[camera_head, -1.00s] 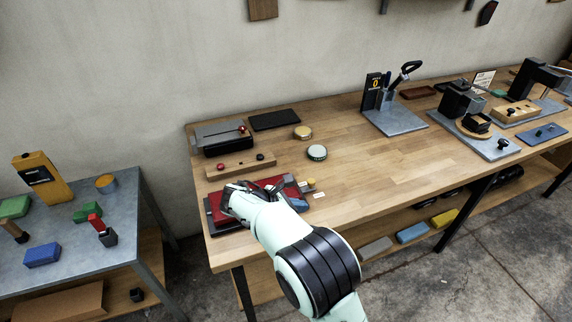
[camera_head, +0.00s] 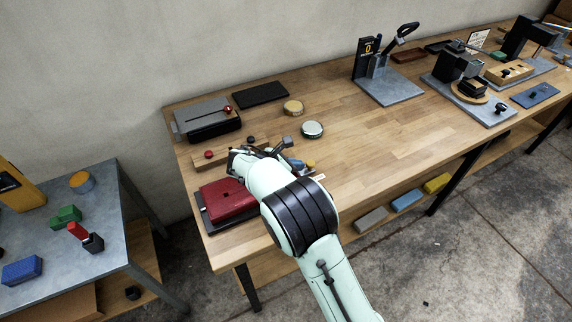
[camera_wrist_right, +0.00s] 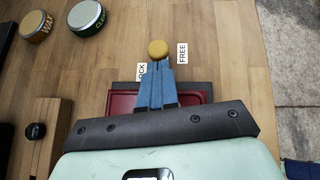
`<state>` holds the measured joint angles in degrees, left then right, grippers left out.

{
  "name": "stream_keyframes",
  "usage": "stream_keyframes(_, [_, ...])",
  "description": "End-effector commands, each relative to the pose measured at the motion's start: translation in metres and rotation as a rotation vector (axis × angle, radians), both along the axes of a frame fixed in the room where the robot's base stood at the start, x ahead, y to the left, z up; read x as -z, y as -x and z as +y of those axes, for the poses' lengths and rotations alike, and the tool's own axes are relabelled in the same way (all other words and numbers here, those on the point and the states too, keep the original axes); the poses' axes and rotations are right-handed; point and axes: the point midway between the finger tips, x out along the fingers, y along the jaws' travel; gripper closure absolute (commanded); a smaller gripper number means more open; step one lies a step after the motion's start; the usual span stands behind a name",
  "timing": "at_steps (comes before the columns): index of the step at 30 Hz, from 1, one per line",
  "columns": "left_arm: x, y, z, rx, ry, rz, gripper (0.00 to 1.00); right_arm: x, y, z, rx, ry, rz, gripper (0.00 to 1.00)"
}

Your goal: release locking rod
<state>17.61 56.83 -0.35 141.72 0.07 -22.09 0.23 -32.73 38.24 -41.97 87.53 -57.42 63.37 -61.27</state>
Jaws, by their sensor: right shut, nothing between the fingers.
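The right gripper's blue fingers are closed together in the wrist view (camera_wrist_right: 157,68), with nothing between them. A round yellow knob (camera_wrist_right: 158,49) sits right at their tips; I cannot tell whether they touch it. The knob also shows in the head view (camera_head: 311,163) beside the blue fingers (camera_head: 297,166). A partly hidden LOCK label (camera_wrist_right: 141,73) lies left of the fingers and a FREE label (camera_wrist_right: 182,54) lies right of the knob. A dark red block (camera_head: 228,200) sits on a dark base at the bench corner, partly behind my arm. The rod's shaft is hidden. My left gripper is not in view.
The wooden bench (camera_head: 370,150) is clear right of my arm. A wax tin (camera_wrist_right: 37,26) and a green-rimmed tin (camera_wrist_right: 87,17) stand nearby. A wooden strip with knobs (camera_head: 215,158) lies behind the gripper. A metal side table (camera_head: 110,230) stands left.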

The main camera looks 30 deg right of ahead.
Motion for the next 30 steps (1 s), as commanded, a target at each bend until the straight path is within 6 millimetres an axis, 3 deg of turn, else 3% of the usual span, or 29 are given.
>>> stream_keyframes(7, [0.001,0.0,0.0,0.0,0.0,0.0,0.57,0.011,-0.001,-0.016,-0.001,0.0,-0.001,1.0])
stream_keyframes(17, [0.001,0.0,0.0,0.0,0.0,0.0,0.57,0.012,-0.001,-0.017,0.001,0.0,-0.001,1.0])
stream_keyframes(24, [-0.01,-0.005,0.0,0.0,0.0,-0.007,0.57,0.009,0.001,-0.04,0.003,0.0,-0.002,1.0])
stream_keyframes(30, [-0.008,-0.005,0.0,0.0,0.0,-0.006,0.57,0.011,0.002,-0.04,0.0,-0.001,-0.001,1.0])
